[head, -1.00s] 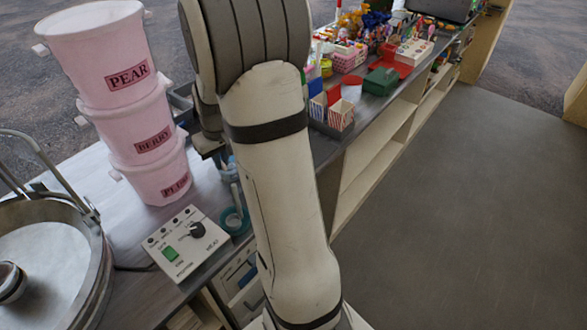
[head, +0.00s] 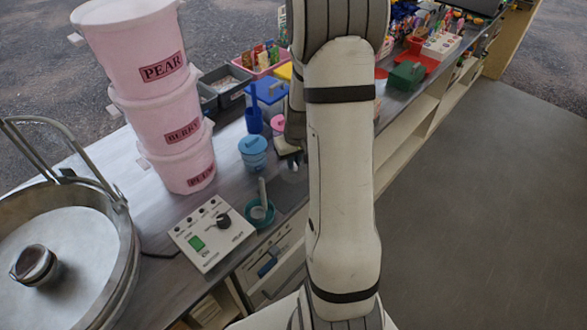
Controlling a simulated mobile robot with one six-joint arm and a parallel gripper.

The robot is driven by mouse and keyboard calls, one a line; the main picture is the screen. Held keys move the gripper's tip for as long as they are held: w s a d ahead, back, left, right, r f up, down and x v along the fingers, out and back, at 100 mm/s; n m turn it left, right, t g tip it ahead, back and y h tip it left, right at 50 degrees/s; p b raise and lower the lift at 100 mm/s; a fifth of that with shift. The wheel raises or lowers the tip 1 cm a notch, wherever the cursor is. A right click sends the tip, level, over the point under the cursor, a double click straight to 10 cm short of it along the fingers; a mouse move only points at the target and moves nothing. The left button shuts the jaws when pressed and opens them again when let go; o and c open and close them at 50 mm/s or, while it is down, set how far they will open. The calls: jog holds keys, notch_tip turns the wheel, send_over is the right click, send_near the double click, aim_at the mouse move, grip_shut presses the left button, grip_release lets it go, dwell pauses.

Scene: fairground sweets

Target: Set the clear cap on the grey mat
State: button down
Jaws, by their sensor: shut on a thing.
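My gripper (head: 291,160) shows only in part at the left of my forearm, low over the counter, right of the blue lidded tub. It is shut on a small, pale, see-through thing that looks like the clear cap (head: 294,165). Most of the cap and the fingers are hidden or too small to make out. I cannot tell whether the cap touches anything below. I cannot make out the grey mat; my arm covers part of the counter.
Pink stacked buckets (head: 176,120), a control box (head: 212,236), a teal ring-shaped dish (head: 260,213) and a blue lidded tub (head: 253,152) stand left of my arm. A round metal pan (head: 110,262) is at far left. Red and green boxes (head: 407,76) stand behind right. The floor at right is clear.

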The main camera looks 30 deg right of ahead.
aim_at(295, 165)
jog(key=shift+s+f+p, duration=0.1)
jog(key=shift+f+p, duration=0.2)
jog(key=shift+f, duration=1.75)
jog(key=shift+f, duration=0.1)
jog(key=c, duration=1.5)
grip_release()
